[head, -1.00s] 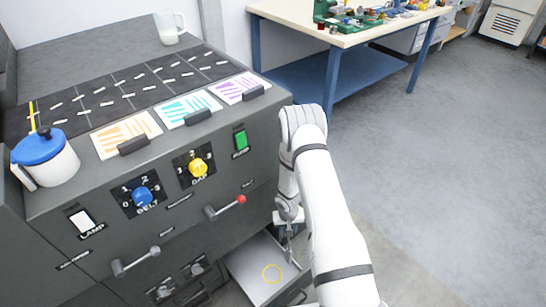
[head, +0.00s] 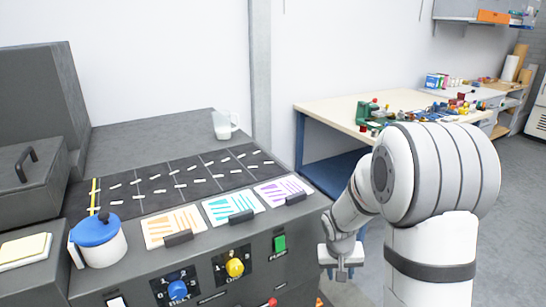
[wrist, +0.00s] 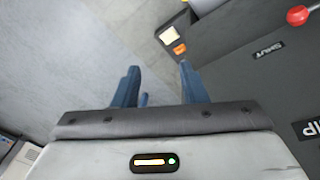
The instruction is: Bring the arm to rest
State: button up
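My white arm is folded up at the right of the head view. My gripper (head: 342,274) hangs low there, just right of the dark machine cabinet (head: 200,262), over the floor. In the wrist view my gripper (wrist: 158,85) shows two blue fingers standing well apart. No held object shows between them; a small blue shape behind them is too unclear to name.
A blue-lidded pot (head: 97,240), colored cards (head: 230,205) and a clear jug (head: 223,125) stand on the cabinet. A red lever knob (wrist: 298,15) is close by. A workbench (head: 335,110) with small parts stands behind my arm. Floor at right is free.

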jog(key=s+a+r+n+t+y+p, duration=0.1)
jog(key=s+a+r+p, duration=0.2)
jog(key=s+r, duration=1.6)
jog(key=shift+s+a+r+y, duration=0.2)
jog(key=shift+s+y, duration=0.2)
jog(key=shift+s, duration=0.5)
